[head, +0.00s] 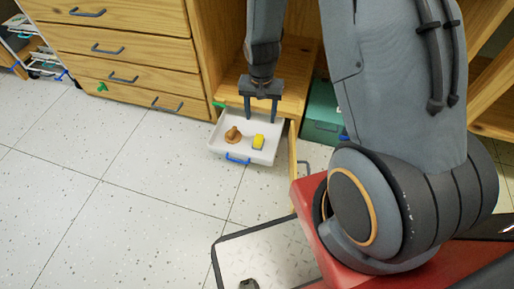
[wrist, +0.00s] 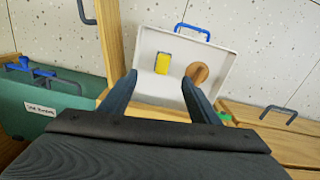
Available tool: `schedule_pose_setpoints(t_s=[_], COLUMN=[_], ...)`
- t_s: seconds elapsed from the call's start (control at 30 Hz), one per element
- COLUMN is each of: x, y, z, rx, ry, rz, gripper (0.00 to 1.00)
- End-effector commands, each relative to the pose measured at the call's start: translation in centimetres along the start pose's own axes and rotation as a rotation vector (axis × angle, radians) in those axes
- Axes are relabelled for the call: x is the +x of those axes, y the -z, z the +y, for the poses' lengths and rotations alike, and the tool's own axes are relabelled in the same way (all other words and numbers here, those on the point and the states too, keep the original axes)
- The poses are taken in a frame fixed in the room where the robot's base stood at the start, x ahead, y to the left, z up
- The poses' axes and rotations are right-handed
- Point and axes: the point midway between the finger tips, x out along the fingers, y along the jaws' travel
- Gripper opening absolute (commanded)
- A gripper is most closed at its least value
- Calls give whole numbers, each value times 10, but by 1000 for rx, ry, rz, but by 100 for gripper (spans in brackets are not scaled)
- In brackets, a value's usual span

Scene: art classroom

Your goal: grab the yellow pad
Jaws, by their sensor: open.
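The yellow pad (head: 258,141) is a small block lying on the right side of a white tray-like drawer (head: 218,146) with a blue handle. A greyish strip shows along its edge. My gripper (head: 261,119) is open and empty, pointing down above the back of the drawer, with its fingers apart. In the wrist view the yellow pad (wrist: 163,64) lies between and beyond the two fingertips (wrist: 160,80), not touched by them. A brown round object (wrist: 199,75) lies beside the pad; it also shows in the head view (head: 233,134).
A green box (head: 322,122) stands right of the white drawer. The speckled tile floor (head: 90,190) in front is mostly clear.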

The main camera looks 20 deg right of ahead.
Motion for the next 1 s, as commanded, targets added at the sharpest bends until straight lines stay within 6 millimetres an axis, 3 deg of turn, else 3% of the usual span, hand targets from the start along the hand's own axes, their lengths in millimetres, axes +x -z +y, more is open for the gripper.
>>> schedule_pose_setpoints(t_s=[0.03,0.23,1.0], x=[31,84,151], y=[6,17,18], z=[-3,-9,-10], rx=[13,56,69], ry=[-1,0,0], rz=[-2,0,0], gripper=[56,56,56])
